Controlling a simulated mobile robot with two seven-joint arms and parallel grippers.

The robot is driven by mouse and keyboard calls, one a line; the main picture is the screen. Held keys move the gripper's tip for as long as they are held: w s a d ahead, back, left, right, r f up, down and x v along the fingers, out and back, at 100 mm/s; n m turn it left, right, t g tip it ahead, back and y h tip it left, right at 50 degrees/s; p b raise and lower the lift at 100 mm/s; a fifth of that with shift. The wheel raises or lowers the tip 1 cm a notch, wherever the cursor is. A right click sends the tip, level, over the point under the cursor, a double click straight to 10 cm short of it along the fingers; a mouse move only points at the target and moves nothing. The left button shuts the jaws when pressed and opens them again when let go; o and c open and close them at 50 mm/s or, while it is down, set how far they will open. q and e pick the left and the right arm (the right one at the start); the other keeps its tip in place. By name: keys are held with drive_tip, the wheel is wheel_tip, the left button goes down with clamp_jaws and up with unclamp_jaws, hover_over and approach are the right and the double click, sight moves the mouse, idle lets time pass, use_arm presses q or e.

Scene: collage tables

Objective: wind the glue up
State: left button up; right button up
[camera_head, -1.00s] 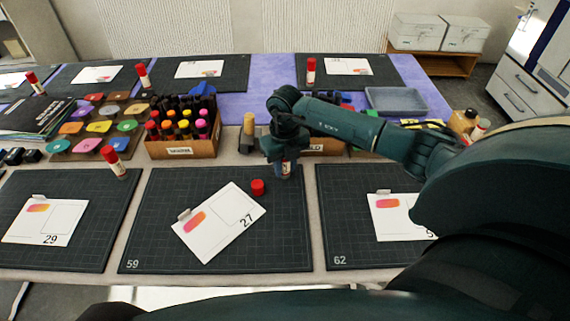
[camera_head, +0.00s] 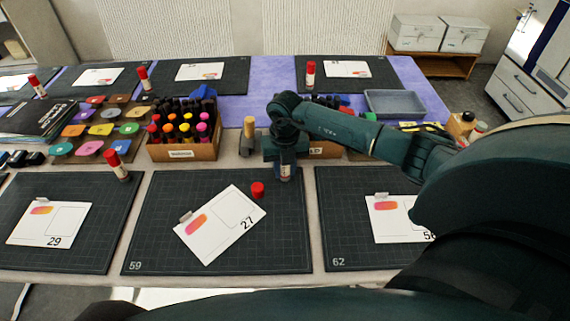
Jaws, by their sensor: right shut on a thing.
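A glue stick (camera_head: 285,171) stands upright at the back right of the middle cutting mat (camera_head: 290,255), its upper part hidden by my right gripper. My right gripper (camera_head: 286,160) comes down from above and is shut on the glue stick. The red cap (camera_head: 258,190) is off and lies on the mat just left of it. A white card marked 27 (camera_head: 220,222) lies tilted on the same mat. My left gripper does not show.
A box of markers (camera_head: 183,130) stands behind the mat, with coloured pads (camera_head: 90,148) to its left. A capped glue stick (camera_head: 117,166) stands at the left mat's corner. Another mat (camera_head: 345,240) lies at right. The middle mat's front is clear.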

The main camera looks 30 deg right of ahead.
drive_tip(key=shift+a+m+p, duration=0.1)
drive_tip(key=shift+m+p, duration=0.45)
drive_tip(key=shift+m, duration=0.45)
drive_tip(key=shift+f+m, duration=0.1)
drive_tip(key=shift+m, duration=0.7)
drive_tip(key=shift+m+p, duration=1.25)
drive_tip(key=shift+m, duration=0.65)
drive_tip(key=shift+m+p, duration=0.6)
drive_tip(key=shift+m, duration=0.3)
drive_tip(key=shift+m+p, duration=0.4)
drive_tip(key=shift+m, duration=0.6)
drive_tip(key=shift+m+p, duration=0.35)
drive_tip(key=shift+m, duration=0.15)
drive_tip(key=shift+m+p, duration=0.5)
drive_tip(key=shift+m, duration=1.6)
drive_tip(key=m, duration=0.9)
